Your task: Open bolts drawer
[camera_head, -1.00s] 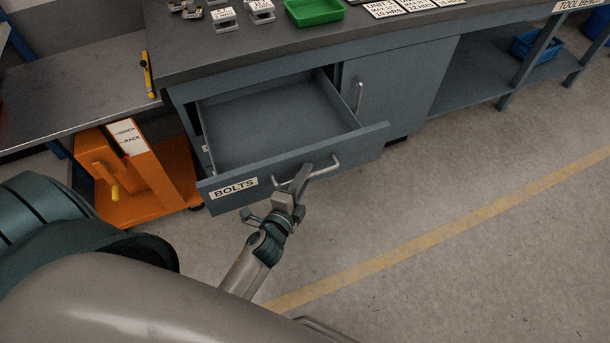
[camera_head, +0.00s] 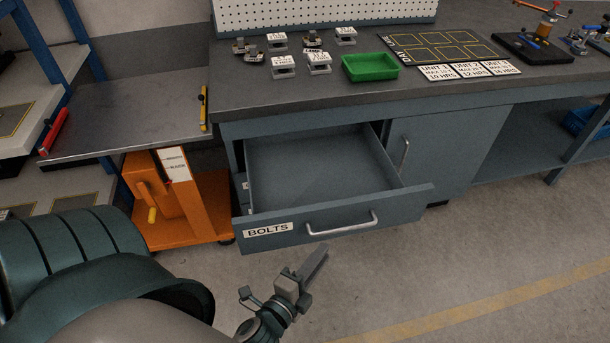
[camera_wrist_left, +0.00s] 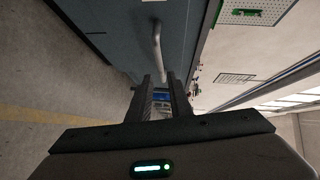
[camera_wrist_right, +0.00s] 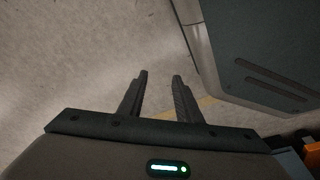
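The bolts drawer (camera_head: 405,205) is a blue-grey drawer under the workbench, labelled BOLTS. It stands pulled well out, and its inside looks empty. Its silver bar handle (camera_head: 342,228) is free of my gripper. My left gripper (camera_head: 312,262) is in front of and below the drawer front, apart from the handle. The left wrist view shows the handle (camera_wrist_left: 158,45) ahead of the fingertips (camera_wrist_left: 161,82), which are apart with nothing between them. My right gripper (camera_wrist_right: 159,77) shows only in its wrist view, its fingers apart and empty above the floor.
A cabinet door (camera_head: 440,150) with an upright handle is right of the drawer. An orange cart (camera_head: 210,205) stands close on its left. The bench top (camera_head: 290,95) holds a green tray (camera_head: 370,67) and several small metal parts. The floor in front is clear.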

